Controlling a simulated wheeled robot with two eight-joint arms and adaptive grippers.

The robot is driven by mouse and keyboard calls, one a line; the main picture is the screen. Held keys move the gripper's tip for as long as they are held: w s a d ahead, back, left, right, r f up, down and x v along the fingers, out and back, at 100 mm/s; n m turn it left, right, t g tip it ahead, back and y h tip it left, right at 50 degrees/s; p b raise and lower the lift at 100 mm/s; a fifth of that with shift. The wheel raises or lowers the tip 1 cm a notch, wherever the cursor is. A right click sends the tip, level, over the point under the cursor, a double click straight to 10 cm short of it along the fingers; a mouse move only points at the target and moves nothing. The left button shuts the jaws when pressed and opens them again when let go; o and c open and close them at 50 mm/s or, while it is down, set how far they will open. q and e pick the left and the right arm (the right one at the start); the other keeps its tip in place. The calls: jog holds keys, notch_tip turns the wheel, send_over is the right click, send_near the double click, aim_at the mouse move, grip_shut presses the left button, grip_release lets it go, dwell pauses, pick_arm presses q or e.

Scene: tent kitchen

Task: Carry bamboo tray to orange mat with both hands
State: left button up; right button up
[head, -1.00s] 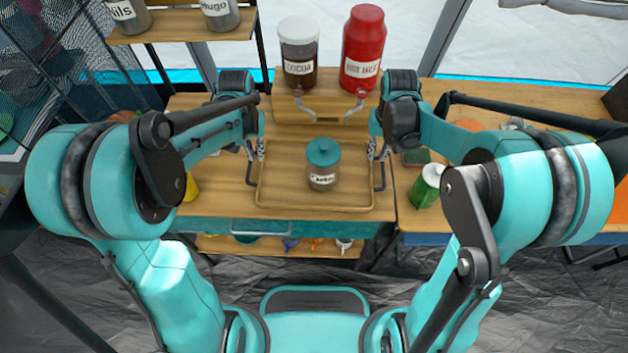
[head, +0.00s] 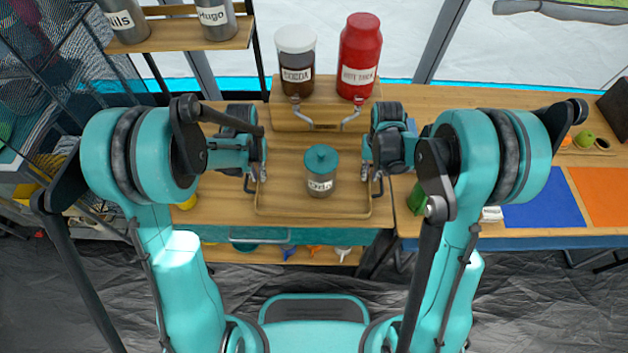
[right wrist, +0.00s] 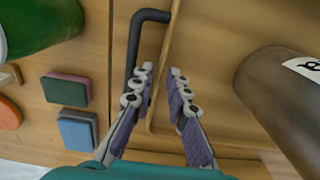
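The bamboo tray (head: 285,207) lies on the wooden counter in the head view, with a teal-lidded jar (head: 320,172) upright on it. Dark handles stick out at its left and right sides. My left gripper (head: 256,172) is at the left handle; its fingers are too small to read. My right gripper (head: 371,178) is at the right handle. In the right wrist view my right gripper (right wrist: 160,105) has its fingers apart, with the tray rim (right wrist: 163,65) and dark handle (right wrist: 133,45) near the fingertips. The orange mat (head: 600,195) lies flat at the far right.
A blue mat (head: 543,203) lies left of the orange mat. A cocoa dispenser (head: 296,62) and a red dispenser (head: 360,58) stand behind the tray. A green container (right wrist: 35,22) and small coloured blocks (right wrist: 70,90) are right of the tray. The orange mat looks bare.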

pick_arm(q)
jog(key=shift+f, duration=0.5)
pick_arm(e)
jog(key=shift+f, duration=0.5)
pick_arm(q)
grip_shut()
pick_arm(e)
grip_shut()
pick_arm(q)
jog(key=shift+r, duration=0.15)
pick_arm(e)
jog(key=shift+r, duration=0.15)
